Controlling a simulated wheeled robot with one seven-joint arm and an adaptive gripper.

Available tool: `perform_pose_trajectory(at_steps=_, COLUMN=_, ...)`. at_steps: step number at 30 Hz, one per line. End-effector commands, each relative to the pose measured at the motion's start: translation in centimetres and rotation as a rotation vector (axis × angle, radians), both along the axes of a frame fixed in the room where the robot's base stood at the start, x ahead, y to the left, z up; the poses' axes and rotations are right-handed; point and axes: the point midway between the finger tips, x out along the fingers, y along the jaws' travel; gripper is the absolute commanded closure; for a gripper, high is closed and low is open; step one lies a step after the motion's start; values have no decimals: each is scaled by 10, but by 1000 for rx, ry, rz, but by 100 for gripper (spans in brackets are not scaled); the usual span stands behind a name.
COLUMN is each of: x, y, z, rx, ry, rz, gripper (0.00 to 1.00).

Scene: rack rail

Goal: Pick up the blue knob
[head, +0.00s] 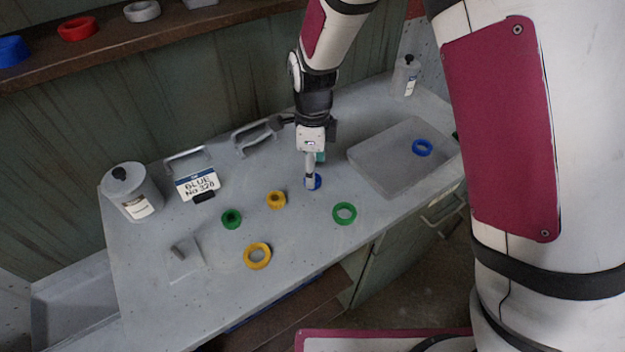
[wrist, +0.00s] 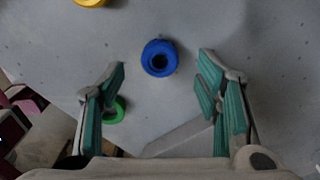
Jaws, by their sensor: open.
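The blue knob (head: 317,182) stands on the grey worktop, partly hidden behind my gripper (head: 309,178) in the head view. In the wrist view the blue knob (wrist: 159,58) shows whole, round with a dark hole in its middle. My gripper (wrist: 163,82) is open and empty, with its teal-padded fingers apart. The knob lies centred between the fingers from left to right, just beyond the fingertips in the picture. I cannot tell the exact height of the fingers above the worktop.
A yellow knob (head: 276,200), a green knob (head: 231,218), a yellow ring (head: 257,255) and a green ring (head: 344,213) lie nearby. A blue ring (head: 422,147) is in the shallow tray (head: 378,182) at right. A sign (head: 197,184) and canister (head: 132,194) stand left.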

Motion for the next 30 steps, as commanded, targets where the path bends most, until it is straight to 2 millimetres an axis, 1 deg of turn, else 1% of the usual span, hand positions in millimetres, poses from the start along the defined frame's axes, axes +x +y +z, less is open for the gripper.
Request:
perform_pose_trajectory(at_steps=1, x=-1, y=0, z=-9, rx=-2, ry=4, rz=0, gripper=42)
perform_pose_trajectory(at_steps=3, x=-1, y=-1, z=-19, rx=-2, ry=4, rz=-1, gripper=42)
perform_pose_trajectory(at_steps=6, x=-1, y=0, z=-30, rx=-2, ry=3, rz=-1, gripper=42)
perform_pose_trajectory(at_steps=9, x=-1, y=0, z=-35, rx=0, ry=0, rz=-1, gripper=42)
perform_pose_trajectory(at_steps=15, x=0, y=0, z=-35, rx=0, ry=0, rz=0, gripper=42)
perform_pose_trajectory(at_steps=16, x=0, y=0, z=-35, rx=0, ry=0, rz=0, gripper=44)
perform_pose_trajectory(at_steps=17, x=0, y=0, z=-35, rx=0, ry=0, rz=0, gripper=51)
perform_pose_trajectory(at_steps=18, x=0, y=0, z=-35, rx=0, ry=0, rz=0, gripper=60)
perform_pose_trajectory(at_steps=20, x=0, y=0, z=-35, rx=0, ry=0, rz=0, gripper=74)
perform_pose_trajectory(at_steps=21, x=0, y=0, z=-35, rx=0, ry=0, rz=0, gripper=83)
perform_pose_trajectory(at_steps=22, x=0, y=0, z=-35, rx=0, ry=0, rz=0, gripper=90)
perform_pose_trajectory(at_steps=23, x=0, y=0, z=-35, rx=0, ry=0, rz=0, gripper=94)
perform_pose_trajectory(at_steps=30, x=0, y=0, z=-35, rx=0, ry=0, rz=0, gripper=95)
